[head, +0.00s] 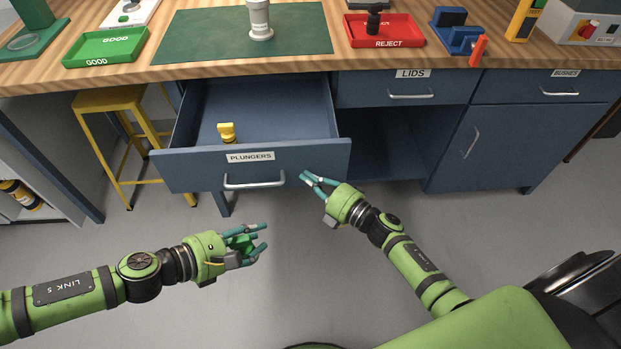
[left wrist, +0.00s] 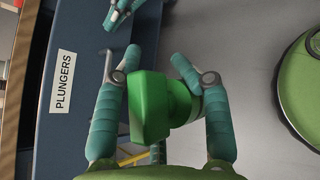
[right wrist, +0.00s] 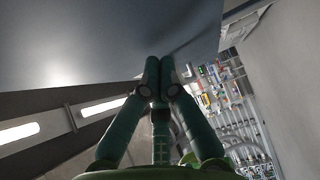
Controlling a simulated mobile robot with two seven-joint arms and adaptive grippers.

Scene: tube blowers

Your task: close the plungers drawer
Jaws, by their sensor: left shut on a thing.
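The blue plungers drawer (head: 300,160) is pulled out from under the bench. Its front carries a PLUNGERS label (head: 250,157) and a silver handle (head: 254,180). A yellow plunger (head: 227,131) is inside, near the front. My left gripper (head: 262,238) is in front of and below the drawer, shut on a green plunger (left wrist: 150,105). My right gripper (head: 306,177) is by the drawer front's lower right part, right of the handle, with its fingertips together and nothing seen between them. Whether it touches the front cannot be told.
The wooden bench top holds a green GOOD tray (head: 106,50), a red REJECT tray (head: 388,42) and a green mat (head: 190,40). A yellow stool (head: 105,101) stands left of the drawer. The LIDS drawer (head: 445,92) is closed. The floor in front is clear.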

